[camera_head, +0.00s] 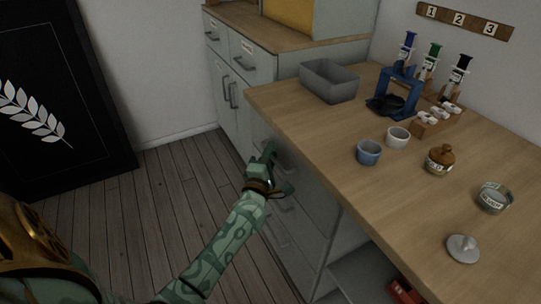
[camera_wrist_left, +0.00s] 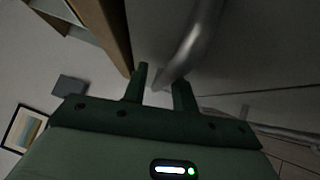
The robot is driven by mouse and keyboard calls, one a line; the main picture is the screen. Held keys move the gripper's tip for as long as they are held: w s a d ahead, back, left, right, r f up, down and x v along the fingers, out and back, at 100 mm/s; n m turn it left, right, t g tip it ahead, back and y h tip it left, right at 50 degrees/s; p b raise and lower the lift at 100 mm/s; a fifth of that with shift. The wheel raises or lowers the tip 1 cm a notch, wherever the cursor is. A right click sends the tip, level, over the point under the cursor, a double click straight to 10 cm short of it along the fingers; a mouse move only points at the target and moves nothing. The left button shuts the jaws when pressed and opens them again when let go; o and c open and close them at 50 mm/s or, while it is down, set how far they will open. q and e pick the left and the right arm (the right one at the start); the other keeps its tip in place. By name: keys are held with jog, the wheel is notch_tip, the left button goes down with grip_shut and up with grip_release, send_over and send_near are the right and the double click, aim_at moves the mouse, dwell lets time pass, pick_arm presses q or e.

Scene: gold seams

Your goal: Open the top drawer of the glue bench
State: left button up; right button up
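The glue bench (camera_head: 310,130) has a wooden top and grey drawer fronts on its left side. My left gripper (camera_head: 268,160) is at the top drawer (camera_head: 289,160), just below the bench top's edge, and partly covers its front. The drawer looks closed. In the left wrist view, the curved metal handle (camera_wrist_left: 190,45) reaches down to the gap between my two dark fingertips (camera_wrist_left: 162,78). The fingers are apart, and I cannot tell whether either touches the handle. My right gripper is not in view.
A cabinet (camera_head: 240,60) stands behind. Floor (camera_head: 170,200) left of the bench is clear.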

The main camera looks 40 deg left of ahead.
pick_arm(q)
grip_shut()
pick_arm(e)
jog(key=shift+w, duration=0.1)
pick_arm(q)
jog(key=shift+s, duration=0.1)
jog(key=s+a+p, duration=0.3)
jog(key=s+a, duration=0.2)
jog(key=s, duration=0.8)
jog(key=s+a+p, duration=0.3)
jog(key=s+a, duration=0.2)
jog(key=s, duration=0.8)
jog(key=shift+a+p, duration=0.3)
jog(key=shift+a, duration=0.1)
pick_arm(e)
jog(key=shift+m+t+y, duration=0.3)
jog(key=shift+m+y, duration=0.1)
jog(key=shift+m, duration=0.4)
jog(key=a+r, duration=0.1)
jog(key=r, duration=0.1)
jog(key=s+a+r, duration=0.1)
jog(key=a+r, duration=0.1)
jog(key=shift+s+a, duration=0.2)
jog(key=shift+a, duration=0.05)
pick_arm(q)
jog(key=shift+s+f, duration=0.1)
jog(key=shift+o, duration=1.2)
grip_release()
